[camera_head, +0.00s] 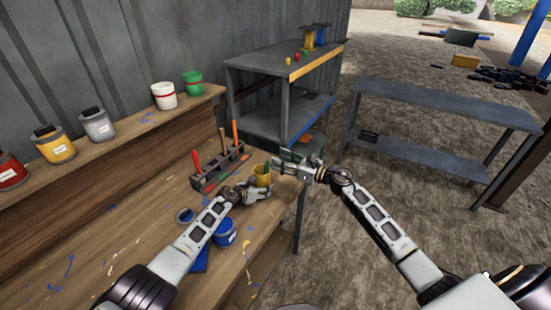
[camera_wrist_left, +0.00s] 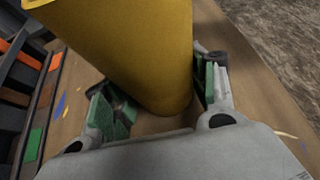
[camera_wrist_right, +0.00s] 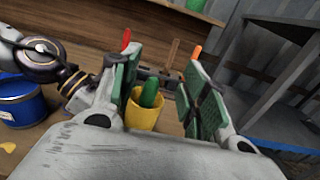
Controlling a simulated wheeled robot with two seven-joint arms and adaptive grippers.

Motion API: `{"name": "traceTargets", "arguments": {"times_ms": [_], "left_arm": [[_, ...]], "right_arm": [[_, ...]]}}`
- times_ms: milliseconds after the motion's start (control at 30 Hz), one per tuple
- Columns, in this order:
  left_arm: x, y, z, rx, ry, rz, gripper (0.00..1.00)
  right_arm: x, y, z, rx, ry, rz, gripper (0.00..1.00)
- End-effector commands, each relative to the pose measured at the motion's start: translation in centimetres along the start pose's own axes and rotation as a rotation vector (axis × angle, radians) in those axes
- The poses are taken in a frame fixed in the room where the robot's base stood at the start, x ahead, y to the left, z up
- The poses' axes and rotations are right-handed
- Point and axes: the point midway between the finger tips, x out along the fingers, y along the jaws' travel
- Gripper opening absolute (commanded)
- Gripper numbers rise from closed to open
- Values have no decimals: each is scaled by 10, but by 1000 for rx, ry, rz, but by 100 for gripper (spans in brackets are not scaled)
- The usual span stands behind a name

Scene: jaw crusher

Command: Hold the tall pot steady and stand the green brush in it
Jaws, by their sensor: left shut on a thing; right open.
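The tall yellow pot (camera_head: 263,176) stands near the right edge of the wooden bench. My left gripper (camera_head: 260,190) is shut on it, with a finger on each side in the left wrist view (camera_wrist_left: 165,95). The green brush (camera_wrist_right: 151,94) shows in the right wrist view, its handle end rising out of the mouth of the yellow pot (camera_wrist_right: 146,117); its lower part is hidden inside. My right gripper (camera_head: 283,168) is open just right of the pot's top. In the right wrist view its fingers are apart, with the pot and brush beyond them.
A tool rack (camera_head: 222,168) with red, brown and orange handles stands behind the pot. A blue can (camera_head: 225,232) is beside my left forearm. Paint cans (camera_head: 164,96) line the back shelf. A metal shelf unit (camera_head: 275,62) stands behind, right of the bench.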

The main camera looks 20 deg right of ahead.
Motion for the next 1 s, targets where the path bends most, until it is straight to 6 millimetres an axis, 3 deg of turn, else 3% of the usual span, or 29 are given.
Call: {"name": "traceTargets", "arguments": {"times_ms": [500, 1000], "left_arm": [[0, 0, 0, 0, 0, 0, 44], [0, 0, 0, 0, 0, 0, 44]], "right_arm": [[-44, 0, 0, 0, 1, 1, 45], [-50, 0, 0, 0, 0, 1, 45]]}}
